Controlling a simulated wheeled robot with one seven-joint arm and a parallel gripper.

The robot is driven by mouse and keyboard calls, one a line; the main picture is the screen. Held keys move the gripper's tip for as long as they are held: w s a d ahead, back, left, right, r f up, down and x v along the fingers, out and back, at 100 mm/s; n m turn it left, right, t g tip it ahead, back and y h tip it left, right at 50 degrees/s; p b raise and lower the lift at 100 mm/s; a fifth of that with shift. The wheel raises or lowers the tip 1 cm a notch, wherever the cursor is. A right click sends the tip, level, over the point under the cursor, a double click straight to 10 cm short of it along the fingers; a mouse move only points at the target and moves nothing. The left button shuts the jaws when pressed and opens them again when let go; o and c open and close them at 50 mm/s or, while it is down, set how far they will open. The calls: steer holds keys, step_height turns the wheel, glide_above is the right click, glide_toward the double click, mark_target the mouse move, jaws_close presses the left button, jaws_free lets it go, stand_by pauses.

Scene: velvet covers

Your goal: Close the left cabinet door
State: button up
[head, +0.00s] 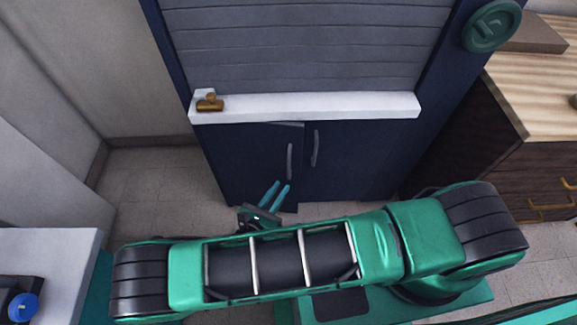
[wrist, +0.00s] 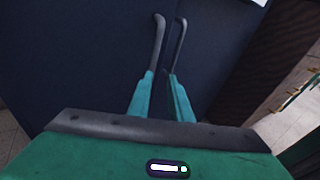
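The left cabinet door (head: 250,160) is dark blue with a grey vertical bar handle (head: 289,161). It looks slightly ajar, its lower right corner standing out past the right door (head: 350,165). The right door looks shut and has its own bar handle (head: 315,148). My gripper (head: 281,185) is in front of the left door's lower part, below its handle. Its two teal fingers are apart with nothing seen between them. In the wrist view, the fingertips (wrist: 161,74) point at the doors, with the left handle (wrist: 158,40) and right handle (wrist: 178,45) just beyond. Contact cannot be told.
A white ledge (head: 310,107) above the doors carries a small brass object (head: 210,102). A wooden drawer unit (head: 540,165) stands to the right. A white surface (head: 45,250) with a blue-knobbed item is at lower left. Tiled floor (head: 155,180) left of the cabinet is clear.

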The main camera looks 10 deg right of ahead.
mark_target(288, 168)
steer(key=w+d+t, duration=0.1)
steer(key=w, duration=0.2)
steer(key=w+d, duration=0.2)
steer(key=w, duration=0.1)
steer(key=w+d+t+y, duration=0.1)
steer(key=w, duration=0.2)
steer(key=shift+w+d+f+n+t, duration=0.1)
steer(key=shift+d+f+n+t, duration=0.1)
steer(key=shift+d+n+t, duration=0.15)
steer(key=shift+c, duration=0.4)
jaws_close()
